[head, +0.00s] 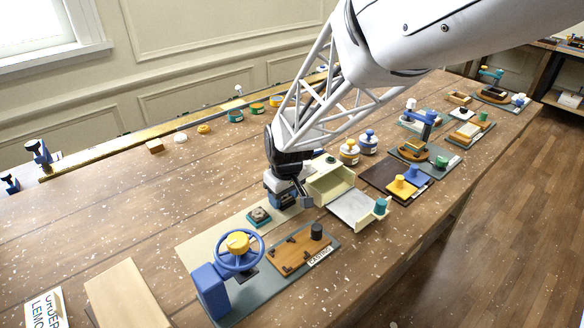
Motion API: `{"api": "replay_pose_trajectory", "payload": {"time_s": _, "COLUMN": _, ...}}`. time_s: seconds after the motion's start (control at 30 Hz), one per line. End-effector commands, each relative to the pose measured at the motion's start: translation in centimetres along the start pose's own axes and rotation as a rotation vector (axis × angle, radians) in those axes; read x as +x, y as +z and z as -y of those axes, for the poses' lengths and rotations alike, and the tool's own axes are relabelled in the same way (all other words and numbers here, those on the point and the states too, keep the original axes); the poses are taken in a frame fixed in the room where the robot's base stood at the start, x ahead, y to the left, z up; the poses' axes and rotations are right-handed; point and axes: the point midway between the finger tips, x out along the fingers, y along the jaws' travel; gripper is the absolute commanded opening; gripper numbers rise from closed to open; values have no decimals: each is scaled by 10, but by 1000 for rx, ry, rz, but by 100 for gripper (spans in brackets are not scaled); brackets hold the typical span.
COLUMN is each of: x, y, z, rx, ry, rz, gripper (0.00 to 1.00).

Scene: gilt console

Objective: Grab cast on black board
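A flat orange-brown wooden plate (296,252) with small dark fittings and a dark knob lies on a dark grey board (262,280) labelled "CASTING". I cannot tell for certain which piece is the cast. A small teal block with a dark top (259,216) sits on a beige strip behind the plate. A dark brown-black board (378,175) lies farther right, with yellow and blue knobbed pieces on it. My gripper (294,198) points down beside a blue device, left of a cream box. Its fingertips are partly hidden, and I cannot tell whether it holds anything.
A blue handwheel (240,249) with a yellow hub stands at the front left. The cream open box (334,180) with a pale tray (354,208) is close to my gripper's right. Jars (349,152) stand behind it.

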Motion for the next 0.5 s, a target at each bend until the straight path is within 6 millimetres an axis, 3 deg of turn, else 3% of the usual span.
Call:
{"api": "replay_pose_trajectory", "payload": {"time_s": 0.03, "x": 0, "y": 0, "z": 0, "rx": 0, "ry": 0, "rz": 0, "gripper": 42}}
{"api": "replay_pose_trajectory", "payload": {"time_s": 0.13, "x": 0, "y": 0, "z": 0, "rx": 0, "ry": 0, "rz": 0, "gripper": 27}}
{"api": "replay_pose_trajectory", "payload": {"time_s": 0.5, "x": -4, "y": -1, "z": 0, "rx": 0, "ry": 0, "rz": 0, "gripper": 27}}
